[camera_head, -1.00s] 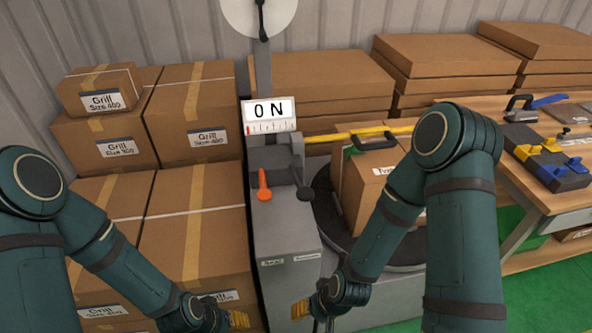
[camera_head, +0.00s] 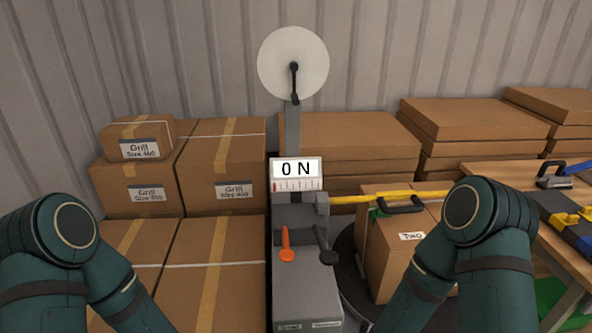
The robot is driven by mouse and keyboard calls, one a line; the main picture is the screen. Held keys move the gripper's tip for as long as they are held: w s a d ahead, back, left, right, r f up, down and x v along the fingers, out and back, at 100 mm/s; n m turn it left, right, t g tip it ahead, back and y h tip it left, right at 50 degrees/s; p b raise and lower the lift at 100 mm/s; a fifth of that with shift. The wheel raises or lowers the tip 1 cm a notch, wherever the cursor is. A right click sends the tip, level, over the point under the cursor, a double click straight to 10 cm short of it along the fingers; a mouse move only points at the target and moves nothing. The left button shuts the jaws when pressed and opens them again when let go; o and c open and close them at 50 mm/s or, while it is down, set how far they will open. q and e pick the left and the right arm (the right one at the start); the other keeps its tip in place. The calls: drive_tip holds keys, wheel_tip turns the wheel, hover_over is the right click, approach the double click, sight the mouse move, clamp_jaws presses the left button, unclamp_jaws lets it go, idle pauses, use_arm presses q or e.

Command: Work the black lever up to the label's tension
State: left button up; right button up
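The black lever (camera_head: 326,250) has a round knob and sits on the right of the grey strapping machine (camera_head: 308,290), beside an orange lever (camera_head: 286,247). The tension display (camera_head: 297,170) above them reads 0 N, with its red pointer at the left end of the scale. A box (camera_head: 385,265) on the round turntable (camera_head: 352,290) carries a label (camera_head: 412,236) whose text is too small to read surely. A yellow strap (camera_head: 385,197) runs from the machine over this box. My forearms come in at lower left and lower right. Both grippers are below the picture.
Stacked Grill boxes (camera_head: 222,160) stand close on the machine's left. Flat cartons (camera_head: 470,130) are piled behind. A wooden table (camera_head: 500,172) with tools stands at the right. A white strap reel (camera_head: 293,62) rises above the machine.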

clamp_jaws()
drive_tip(key=c, duration=0.9)
unclamp_jaws()
drive_tip(key=shift+c, duration=0.2)
